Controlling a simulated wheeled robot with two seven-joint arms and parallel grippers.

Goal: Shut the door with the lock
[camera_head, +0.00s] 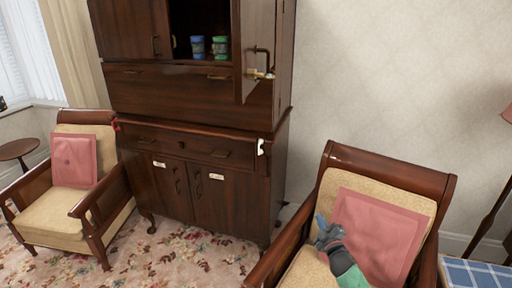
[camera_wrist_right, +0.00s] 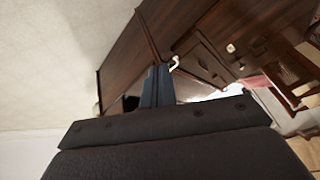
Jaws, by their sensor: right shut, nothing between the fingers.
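A dark wooden cabinet (camera_head: 180,85) stands against the wall in the head view. Its upper right door (camera_head: 256,35) stands open, swung out toward me. A handle (camera_head: 263,58) and a small yellowish fitting, perhaps the lock (camera_head: 262,74), show on this door. My right gripper (camera_head: 322,222) is low in front of the right armchair, well below and right of the door. In the right wrist view its fingers (camera_wrist_right: 157,72) are together and empty, pointing toward the cabinet (camera_wrist_right: 185,30). My left gripper is not in view.
Two blue and green containers (camera_head: 208,46) stand inside the open compartment. A white hook-like item (camera_head: 260,147) is at the cabinet's lower right edge. An armchair (camera_head: 445,190) with a pink cushion (camera_head: 375,235) is close at right; another armchair (camera_head: 45,212) is at left. Carpet (camera_head: 185,250) lies between.

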